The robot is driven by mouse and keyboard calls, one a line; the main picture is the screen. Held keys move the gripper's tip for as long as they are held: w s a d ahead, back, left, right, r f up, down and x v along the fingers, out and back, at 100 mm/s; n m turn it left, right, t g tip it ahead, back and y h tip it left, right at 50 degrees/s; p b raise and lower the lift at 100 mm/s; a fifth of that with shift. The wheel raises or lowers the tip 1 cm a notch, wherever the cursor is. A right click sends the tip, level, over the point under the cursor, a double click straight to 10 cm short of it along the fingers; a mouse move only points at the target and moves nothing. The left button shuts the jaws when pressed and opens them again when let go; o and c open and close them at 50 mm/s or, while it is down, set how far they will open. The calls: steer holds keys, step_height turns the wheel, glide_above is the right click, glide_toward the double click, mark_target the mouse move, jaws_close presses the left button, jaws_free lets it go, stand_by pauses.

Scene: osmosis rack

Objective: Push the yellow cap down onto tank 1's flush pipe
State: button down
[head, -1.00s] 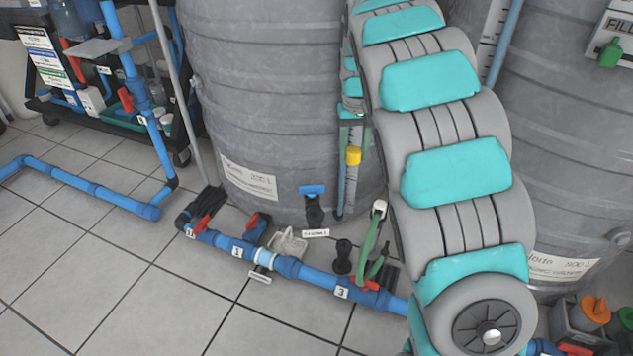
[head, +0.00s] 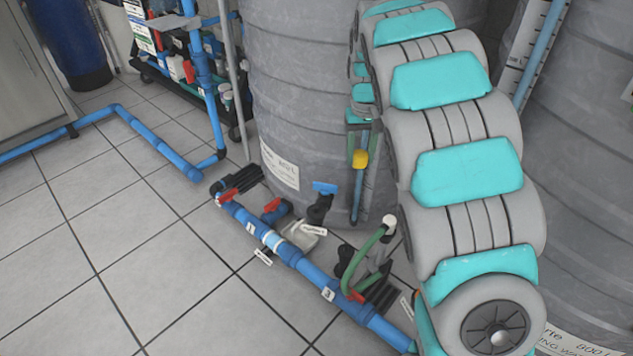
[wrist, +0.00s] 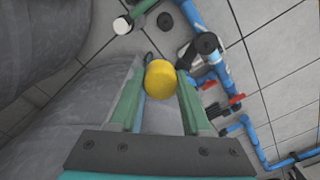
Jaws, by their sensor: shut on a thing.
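The yellow cap (wrist: 160,80) is held between the green fingers of my gripper (wrist: 160,72), which is shut on it. In the head view the cap (head: 360,159) is in front of the left grey tank (head: 300,100), above the floor piping. A blue-handled black fitting (head: 320,203) stands at the tank's foot, left of the cap. The wrist view shows a round black pipe end (wrist: 207,43) to the upper right of the cap, apart from it. I cannot tell which fitting is tank 1's flush pipe.
A blue floor pipe (head: 312,272) with red valve handles and numbered labels runs in front of the tank. A white-ended fitting (head: 389,222) and green hose (head: 362,257) stand close by. A second tank (head: 590,200) is at right.

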mark_target(317, 208)
steer(key=a+f+n+p, duration=0.2)
steer(key=a, duration=0.1)
steer(key=s+a+f+n+p, duration=0.1)
steer(key=a+f+n+p, duration=0.1)
steer(key=a, duration=0.2)
steer(key=s+a+f+n+p, duration=0.1)
steer(key=a+f+n, duration=0.1)
steer(key=a+f, duration=0.1)
steer(key=shift+s+a+p, duration=0.1)
steer(key=shift+a+p, duration=0.25)
steer(key=shift+p, duration=0.05)
steer(key=shift+f, duration=0.15)
steer(key=shift+f, duration=0.1)
steer(key=shift+f+b, duration=0.7)
steer(key=shift+f, duration=2.1)
steer(key=shift+f, duration=0.4)
steer(key=shift+c, duration=1.4)
jaws_free()
